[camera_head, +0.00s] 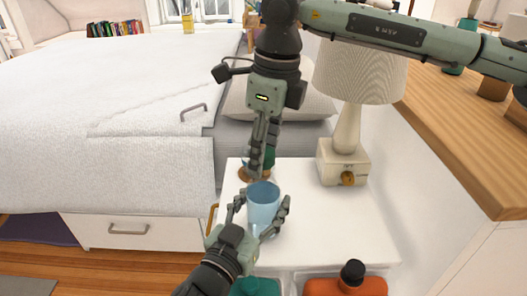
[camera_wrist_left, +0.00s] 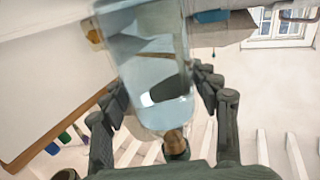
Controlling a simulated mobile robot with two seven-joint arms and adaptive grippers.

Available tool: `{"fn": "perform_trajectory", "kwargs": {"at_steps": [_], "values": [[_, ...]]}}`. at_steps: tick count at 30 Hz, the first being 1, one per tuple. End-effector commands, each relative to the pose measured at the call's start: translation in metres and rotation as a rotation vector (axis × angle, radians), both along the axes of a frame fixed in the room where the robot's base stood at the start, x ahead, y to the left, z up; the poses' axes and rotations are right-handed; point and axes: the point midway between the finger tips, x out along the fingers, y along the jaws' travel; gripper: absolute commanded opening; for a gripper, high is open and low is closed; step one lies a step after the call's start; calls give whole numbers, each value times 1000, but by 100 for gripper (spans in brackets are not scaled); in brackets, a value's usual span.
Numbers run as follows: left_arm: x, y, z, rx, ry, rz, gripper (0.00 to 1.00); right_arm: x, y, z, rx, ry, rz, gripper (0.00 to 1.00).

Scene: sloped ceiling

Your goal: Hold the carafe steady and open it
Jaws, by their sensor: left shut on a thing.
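The carafe (camera_head: 263,208) is a light blue, see-through vessel above the white bedside table (camera_head: 330,225). My left gripper (camera_head: 259,212) is shut on it, one finger on each side. In the left wrist view the carafe (camera_wrist_left: 150,65) fills the middle, tilted in the picture, between the left fingers (camera_wrist_left: 165,105). My right gripper (camera_head: 254,172) comes down from above, its fingertips close together just above and behind the carafe's rim. A small brown piece (camera_head: 246,174) shows at its fingertips. I cannot tell whether the right fingers hold it.
A lamp (camera_head: 345,150) with a pale shade stands right of the grippers. A green object (camera_head: 269,158) shows partly behind the right fingers. A bed (camera_head: 120,110) is at left.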

Motion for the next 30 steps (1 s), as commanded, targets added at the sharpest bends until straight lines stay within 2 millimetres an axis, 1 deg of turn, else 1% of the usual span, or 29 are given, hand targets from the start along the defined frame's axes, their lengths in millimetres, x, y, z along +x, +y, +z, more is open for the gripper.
{"fn": "perform_trajectory", "kwargs": {"at_steps": [1,2,3,10,14,17,20,27,30], "values": [[0,0,0,1,0,0,9,0,0,0,0,0,0,55],[0,0,0,1,0,0,9,0,0,0,0,0,0,59],[0,0,0,1,0,0,9,0,0,0,0,0,0,60],[0,0,0,0,1,0,9,0,0,0,0,0,0,60],[0,0,0,0,1,0,9,0,0,5,1,0,0,60],[0,0,0,0,1,0,9,0,-1,17,2,-3,0,60],[0,0,0,0,1,0,9,-1,-3,34,2,-3,0,60],[0,0,0,0,1,0,9,-3,-8,80,1,-2,-1,60],[0,0,0,0,1,0,9,-4,-10,95,1,-3,0,60]]}}
